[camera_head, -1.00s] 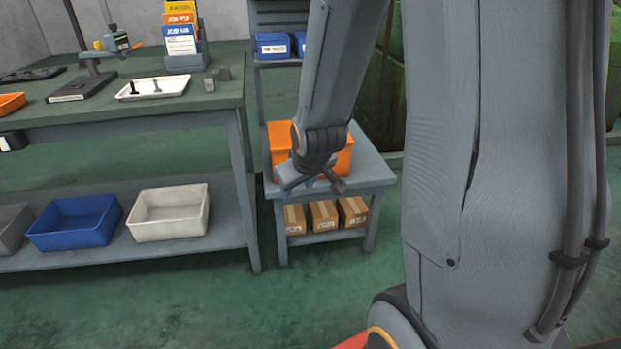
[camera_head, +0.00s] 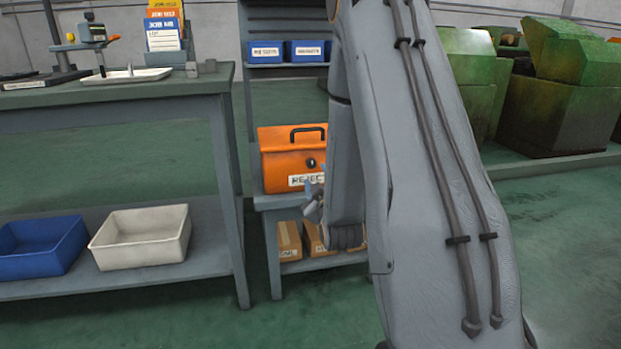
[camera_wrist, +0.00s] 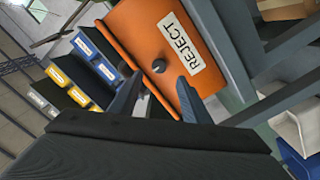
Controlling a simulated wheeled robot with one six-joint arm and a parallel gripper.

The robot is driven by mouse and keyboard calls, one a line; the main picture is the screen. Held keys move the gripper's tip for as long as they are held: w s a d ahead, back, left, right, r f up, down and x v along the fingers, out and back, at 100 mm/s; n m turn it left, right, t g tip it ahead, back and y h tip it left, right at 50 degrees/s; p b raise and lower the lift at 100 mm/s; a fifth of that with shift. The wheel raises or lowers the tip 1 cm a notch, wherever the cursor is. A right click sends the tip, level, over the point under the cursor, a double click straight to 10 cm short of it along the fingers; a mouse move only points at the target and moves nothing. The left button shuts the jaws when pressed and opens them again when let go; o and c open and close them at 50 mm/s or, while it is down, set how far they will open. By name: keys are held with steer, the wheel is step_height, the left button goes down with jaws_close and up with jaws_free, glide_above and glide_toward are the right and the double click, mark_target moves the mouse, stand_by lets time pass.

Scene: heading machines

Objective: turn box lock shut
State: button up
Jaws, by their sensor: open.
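The orange reject box (camera_head: 283,142) stands on a small grey side table, with a black handle on its lid and a white REJECT label on its front. Its dark round lock knob (camera_head: 310,163) sits on the front above the label. The knob (camera_wrist: 158,66) also shows in the wrist view, on the orange front (camera_wrist: 140,35) beside the label. My gripper (camera_head: 314,200) is low in front of the box, partly hidden by my arm. In the wrist view my gripper (camera_wrist: 156,93) is open, its two fingers pointing toward the knob with nothing between them, apart from the box.
The workbench (camera_head: 110,95) stands at the left, with a blue bin (camera_head: 42,250) and a white bin (camera_head: 140,245) on its lower shelf. Cardboard boxes (camera_head: 289,240) sit under the box's table. Blue bins (camera_head: 305,50) are on a shelf behind. Green machines (camera_head: 570,90) stand at the right.

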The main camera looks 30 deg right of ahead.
mark_target(312, 165)
steer(key=shift+b+x, duration=1.05)
steer(key=shift+x, duration=2.85)
steer(key=c, duration=1)
steer(key=shift+c, duration=0.2)
